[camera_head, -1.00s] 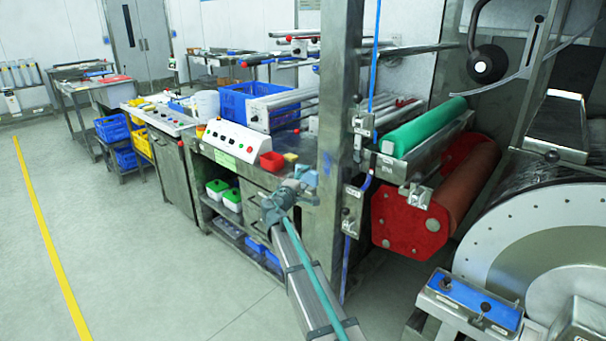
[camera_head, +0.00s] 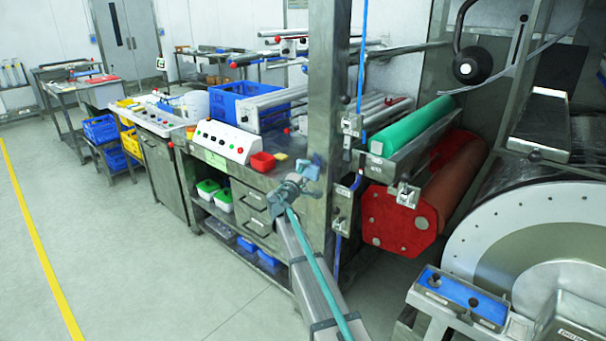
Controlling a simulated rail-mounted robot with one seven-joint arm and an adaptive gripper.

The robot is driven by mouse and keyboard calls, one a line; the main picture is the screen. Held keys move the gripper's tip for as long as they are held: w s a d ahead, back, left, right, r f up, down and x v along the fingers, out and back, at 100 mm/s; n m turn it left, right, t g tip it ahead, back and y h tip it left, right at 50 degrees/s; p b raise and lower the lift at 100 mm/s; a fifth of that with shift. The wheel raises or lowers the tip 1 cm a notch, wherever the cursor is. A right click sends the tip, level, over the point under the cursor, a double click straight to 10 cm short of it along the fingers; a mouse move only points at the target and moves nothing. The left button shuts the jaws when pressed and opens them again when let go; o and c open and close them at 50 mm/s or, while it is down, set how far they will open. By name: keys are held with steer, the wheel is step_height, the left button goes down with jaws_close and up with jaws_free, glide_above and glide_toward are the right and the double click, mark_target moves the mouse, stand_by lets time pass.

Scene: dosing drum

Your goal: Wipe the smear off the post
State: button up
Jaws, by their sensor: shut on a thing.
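The post (camera_head: 328,80) is the tall grey steel upright at the front corner of the bench, right of the picture's middle. I cannot make out a smear on its visible faces. My gripper (camera_head: 300,179) is at the end of my arm, low beside the post's left edge. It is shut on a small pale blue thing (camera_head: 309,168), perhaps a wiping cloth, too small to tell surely. In this view the blue thing overlaps the lower part of the post; I cannot tell whether it touches.
A red tub (camera_head: 262,162) and a small yellow block (camera_head: 281,156) sit on the bench by the white button panel (camera_head: 222,140). Right of the post are a green roller (camera_head: 412,125), a red roller unit (camera_head: 400,215) and a large drum (camera_head: 545,235). The floor at left is clear.

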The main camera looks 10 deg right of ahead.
mark_target(316, 175)
steer(key=shift+w+d+b, duration=0.5)
steer(key=shift+w+d, duration=0.15)
steer(key=shift+d, duration=0.15)
stand_by(0.9)
steer(key=shift+s, duration=0.15)
steer(key=shift+s+d+f+b, duration=0.1)
steer(key=shift+s+d+b, duration=0.45)
steer(key=shift+s, duration=0.15)
steer(key=shift+s+d+b, duration=0.4)
steer(key=shift+s+d, duration=0.25)
steer(key=shift+s, duration=0.15)
steer(key=shift+w+r, duration=0.15)
steer(key=shift+r, duration=0.7)
steer(key=shift+w+a+b, duration=0.45)
steer(key=shift+w+a, duration=0.15)
steer(key=shift+w, duration=0.15)
steer(key=shift+w+a+b, duration=0.45)
steer(key=shift+w+a, duration=0.1)
steer(key=shift+w, duration=0.2)
steer(key=shift+r, duration=0.8)
steer(key=shift+s+d+b, duration=0.25)
steer(key=shift+s+d, duration=0.35)
steer(key=shift+s, duration=0.2)
steer(key=shift+s+d+b, duration=0.25)
steer(key=shift+s+d, duration=0.35)
steer(key=shift+s, duration=0.2)
steer(key=shift+a, duration=0.1)
